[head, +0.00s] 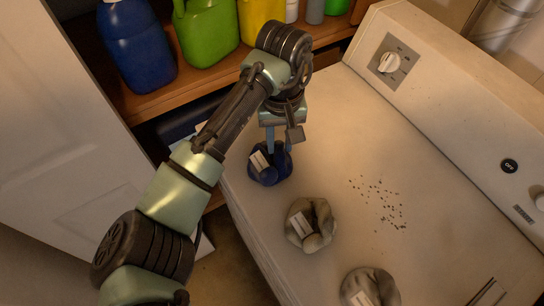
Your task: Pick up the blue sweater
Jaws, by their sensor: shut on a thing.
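The blue sweater (282,164) is a small dark blue bundle with a white tag. It is at the left edge of the white machine top, in the middle of the head view. My gripper (270,150) points down at it from above and is shut on it. The fingertips are partly hidden in the cloth. I cannot tell whether the bundle still touches the surface.
Two grey-beige cloth bundles with white tags, a nearer one (322,217) and another (378,284), lie on the white machine top (430,200). Dark specks are scattered right of them. A control panel (450,90) rises behind. A wooden shelf (160,98) holds several bottles.

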